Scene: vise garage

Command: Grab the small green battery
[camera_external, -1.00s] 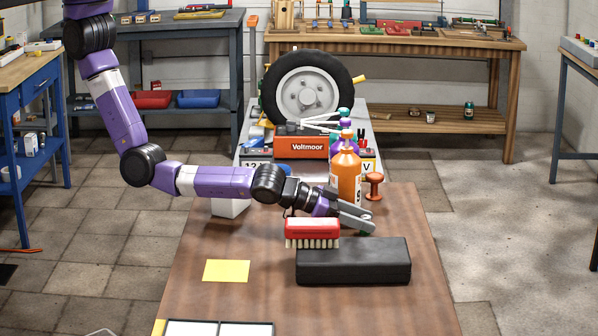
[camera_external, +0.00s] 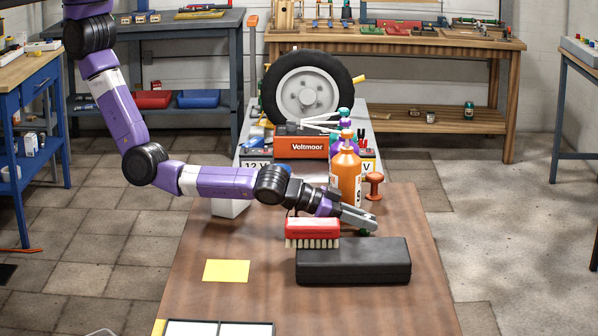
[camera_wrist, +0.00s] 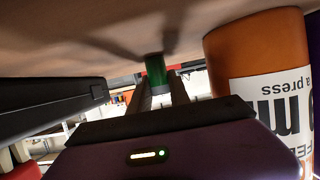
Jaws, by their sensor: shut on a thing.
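The small green battery (camera_wrist: 155,72) is between the fingertips of my gripper (camera_wrist: 162,92) in the wrist view. In the external view only a bit of the green battery (camera_external: 364,232) shows, just under the fingertips. My gripper (camera_external: 360,220) is shut on it, low over the wooden table, behind the black case and in front of the orange bottle. I cannot tell whether the battery still touches the table.
The black case (camera_external: 353,262) and a red brush (camera_external: 312,230) lie in front of my gripper. The table's right side is clear.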

